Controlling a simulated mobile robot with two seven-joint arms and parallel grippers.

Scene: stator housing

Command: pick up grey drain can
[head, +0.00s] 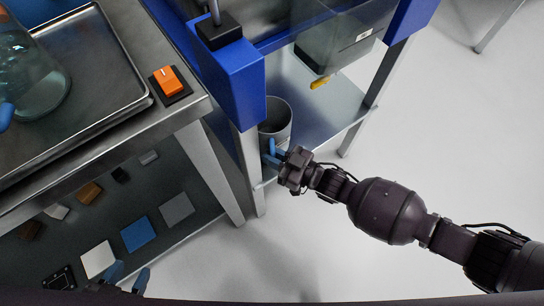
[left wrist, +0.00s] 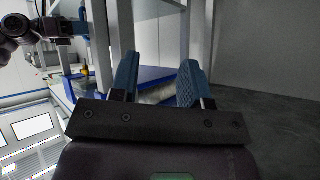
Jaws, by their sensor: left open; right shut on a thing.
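The grey drain can (head: 283,118) is a round open-topped can on the lower shelf of the blue-framed stand, beside the stand's front leg in the head view. My right gripper (head: 270,157) reaches in from the right, its blue fingers shut on the can's near wall. The fingers hide part of that wall. My left gripper (head: 128,278) is open and empty at the bottom left of the head view. In the left wrist view its two blue fingers (left wrist: 157,82) stand apart with nothing between them.
A clear tank with a yellow tap (head: 320,82) hangs over the shelf (head: 325,118). A steel table (head: 125,125) with a tray (head: 105,110) and an orange switch (head: 168,80) is at left. Flat pieces lie on its lower shelf.

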